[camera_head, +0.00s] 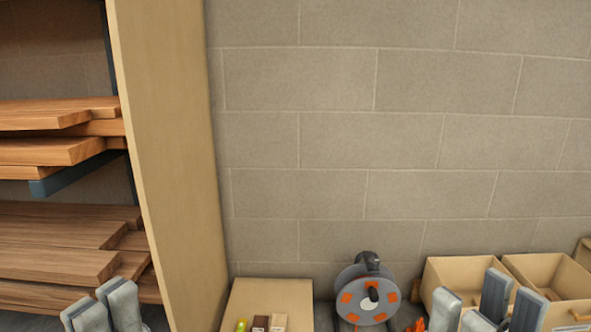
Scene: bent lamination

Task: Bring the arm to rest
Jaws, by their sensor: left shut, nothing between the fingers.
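My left gripper (102,303) shows at the bottom left edge, in front of the wood rack. Its grey fingers are close together and it holds nothing. My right gripper (484,305) shows at the bottom right, in front of the cardboard bins. Its grey fingers stand apart with nothing seen between them. Both grippers point up, and the lower parts of both arms are cut off by the bottom edge.
A rack of wooden boards (60,240) stands at the left beside a tall tan panel (165,150). A cable reel (366,296), a box with small items (283,292) and open cardboard bins (566,275) line the bottom. The block wall (380,130) behind is bare.

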